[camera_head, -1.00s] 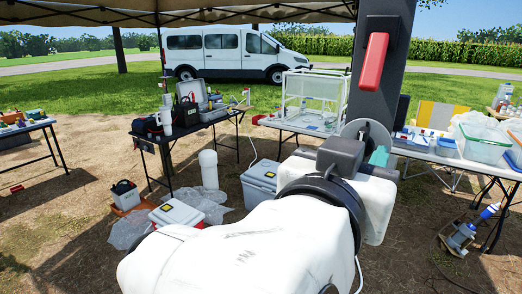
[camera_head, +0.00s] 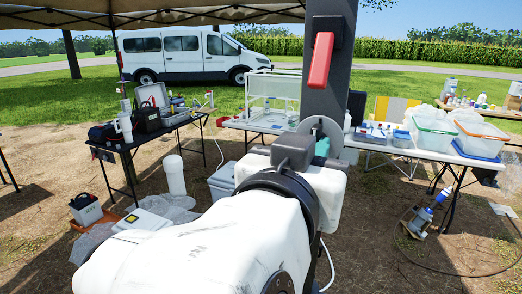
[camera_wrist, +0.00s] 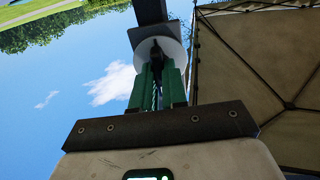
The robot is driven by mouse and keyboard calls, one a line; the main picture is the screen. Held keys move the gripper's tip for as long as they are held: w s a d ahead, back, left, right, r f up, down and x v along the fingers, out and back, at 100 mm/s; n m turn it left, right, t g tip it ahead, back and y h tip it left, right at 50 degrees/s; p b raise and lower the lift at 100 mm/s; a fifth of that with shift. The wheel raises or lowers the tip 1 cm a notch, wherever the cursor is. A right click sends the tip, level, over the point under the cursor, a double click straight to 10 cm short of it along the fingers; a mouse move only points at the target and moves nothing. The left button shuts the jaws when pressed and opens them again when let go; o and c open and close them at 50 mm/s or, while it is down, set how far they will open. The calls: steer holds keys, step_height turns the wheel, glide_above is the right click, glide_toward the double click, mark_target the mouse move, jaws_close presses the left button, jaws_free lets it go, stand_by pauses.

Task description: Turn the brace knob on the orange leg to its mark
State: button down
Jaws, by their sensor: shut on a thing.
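A dark grey upright post (camera_head: 330,88) with a red lever (camera_head: 321,60) stands in front of me; I see no orange on it. A pale round disc (camera_head: 334,127) sits low on the post. It also shows in the wrist view (camera_wrist: 176,46), with a dark knob (camera_wrist: 156,53) in front of it. My gripper (camera_wrist: 157,72) has green fingers that are closed around this knob at the disc. In the head view, only a bit of a teal finger shows beside the disc, as my wrist hides the rest. I cannot make out a mark.
A table with cases (camera_head: 150,140) stands at left, and a white cylinder (camera_head: 174,176) and a cooler (camera_head: 222,182) stand on the ground. A table with clear bins (camera_head: 480,138) is at right. A cable crosses the dirt at lower right. The canopy is overhead.

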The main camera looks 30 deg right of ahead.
steer(key=m+b, duration=1.7)
steer(key=m, duration=0.1)
steer(key=shift+b, duration=0.35)
